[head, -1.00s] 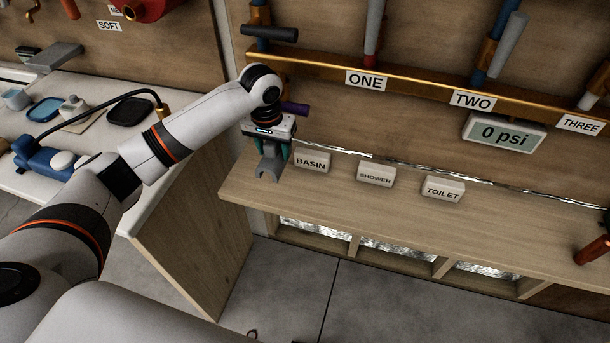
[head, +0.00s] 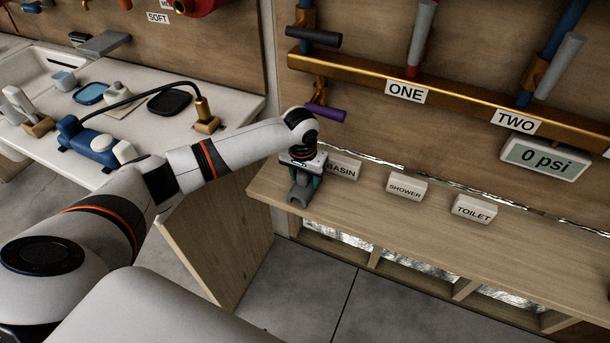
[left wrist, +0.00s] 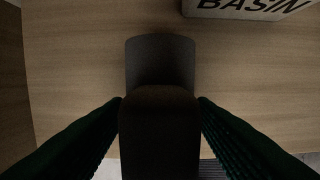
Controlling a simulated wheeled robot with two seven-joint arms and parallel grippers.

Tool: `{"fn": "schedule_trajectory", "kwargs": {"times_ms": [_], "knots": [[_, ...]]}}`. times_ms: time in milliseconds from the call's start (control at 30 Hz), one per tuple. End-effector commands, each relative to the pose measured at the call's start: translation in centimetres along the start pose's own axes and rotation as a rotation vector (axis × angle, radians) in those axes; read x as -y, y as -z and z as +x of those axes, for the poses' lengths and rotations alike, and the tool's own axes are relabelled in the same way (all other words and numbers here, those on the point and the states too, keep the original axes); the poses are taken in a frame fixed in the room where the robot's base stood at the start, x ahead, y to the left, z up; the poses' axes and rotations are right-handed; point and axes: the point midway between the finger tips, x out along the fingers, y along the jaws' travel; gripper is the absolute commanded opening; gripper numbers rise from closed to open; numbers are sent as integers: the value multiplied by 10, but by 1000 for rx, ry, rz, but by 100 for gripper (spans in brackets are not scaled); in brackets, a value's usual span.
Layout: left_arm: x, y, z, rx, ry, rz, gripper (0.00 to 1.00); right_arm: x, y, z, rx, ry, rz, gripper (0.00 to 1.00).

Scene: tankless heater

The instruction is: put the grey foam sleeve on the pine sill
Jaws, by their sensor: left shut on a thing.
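My left gripper (head: 304,183) is shut on the grey foam sleeve (head: 299,195), a short grey piece with a curved, open-sided end. The left gripper is over the left end of the pine sill (head: 440,242), a pale wooden ledge. In the left wrist view the sleeve (left wrist: 160,62) lies dark between the green fingers (left wrist: 160,100), with wood grain beneath it. I cannot tell whether it touches the sill or hangs just above. My right gripper is not in view.
Labelled blocks BASIN (head: 343,168), SHOWER (head: 406,188) and TOILET (head: 474,209) stand along the sill's back. A brass pipe (head: 455,98) and a gauge reading 0 psi (head: 543,157) are above. The sill's front strip right of the sleeve is clear.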

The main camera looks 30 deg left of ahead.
Motion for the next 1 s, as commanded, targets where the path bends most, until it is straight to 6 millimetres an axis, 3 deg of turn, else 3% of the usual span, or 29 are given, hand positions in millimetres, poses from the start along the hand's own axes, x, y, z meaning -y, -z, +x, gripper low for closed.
{"fn": "schedule_trajectory", "kwargs": {"times_ms": [33,67,200,567,1000], "knots": [[0,1,2,-2,0,-1,18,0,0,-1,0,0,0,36],[0,0,2,-1,0,-1,53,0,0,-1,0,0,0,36],[0,0,2,-1,0,0,72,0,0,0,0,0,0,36],[0,-1,-6,1,0,1,72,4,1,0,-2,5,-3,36],[0,-1,-92,2,1,0,72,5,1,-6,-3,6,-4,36]]}}
